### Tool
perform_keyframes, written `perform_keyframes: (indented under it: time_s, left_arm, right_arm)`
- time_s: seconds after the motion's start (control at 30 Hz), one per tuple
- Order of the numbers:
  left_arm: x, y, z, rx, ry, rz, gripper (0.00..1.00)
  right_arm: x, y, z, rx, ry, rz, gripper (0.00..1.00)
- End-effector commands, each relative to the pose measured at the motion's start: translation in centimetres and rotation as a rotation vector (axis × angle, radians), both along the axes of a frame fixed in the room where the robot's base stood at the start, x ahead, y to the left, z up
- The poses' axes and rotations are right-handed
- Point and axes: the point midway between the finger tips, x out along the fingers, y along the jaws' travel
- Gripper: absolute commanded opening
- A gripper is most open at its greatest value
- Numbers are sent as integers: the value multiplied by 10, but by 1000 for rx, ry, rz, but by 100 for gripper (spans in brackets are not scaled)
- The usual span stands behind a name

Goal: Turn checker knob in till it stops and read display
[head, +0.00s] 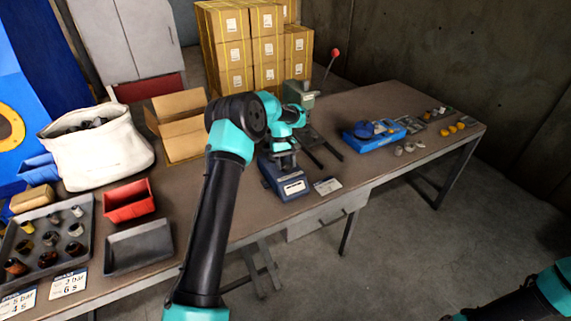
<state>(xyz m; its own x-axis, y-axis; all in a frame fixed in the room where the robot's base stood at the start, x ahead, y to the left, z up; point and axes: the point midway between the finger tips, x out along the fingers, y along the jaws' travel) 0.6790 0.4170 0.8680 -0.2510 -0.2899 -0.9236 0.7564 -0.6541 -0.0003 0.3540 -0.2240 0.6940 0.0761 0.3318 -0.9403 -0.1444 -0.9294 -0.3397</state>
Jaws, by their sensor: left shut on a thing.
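The checker (285,182) is a dark blue device near the front edge of the table, with a pale display (293,188) on its front face. The display's reading is too small to make out. My left gripper (283,155) is over the top of the checker, shut on the checker knob, which is mostly hidden by the gripper and wrist. My left arm crosses the middle of the view. Of my right arm only links show at the lower right corner; its gripper is out of view.
A green lever press (299,95) with a red-tipped handle stands just behind the checker. A red bin (129,200) and grey tray (138,246) are on the left.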

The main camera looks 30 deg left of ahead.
Motion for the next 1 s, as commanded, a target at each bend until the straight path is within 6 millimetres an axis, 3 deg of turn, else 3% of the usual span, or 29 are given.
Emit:
perform_keyframes:
  time_s: [0.8, 1.0]
  left_arm:
    - [1, -3, 0, 0, 0, -776, 25]
    - [1, -2, 0, -1, 0, -844, 25]
  right_arm:
    - [0, 0, 0, 0, 0, 0, 43]
    - [0, 0, 0, 0, 0, 0, 43]
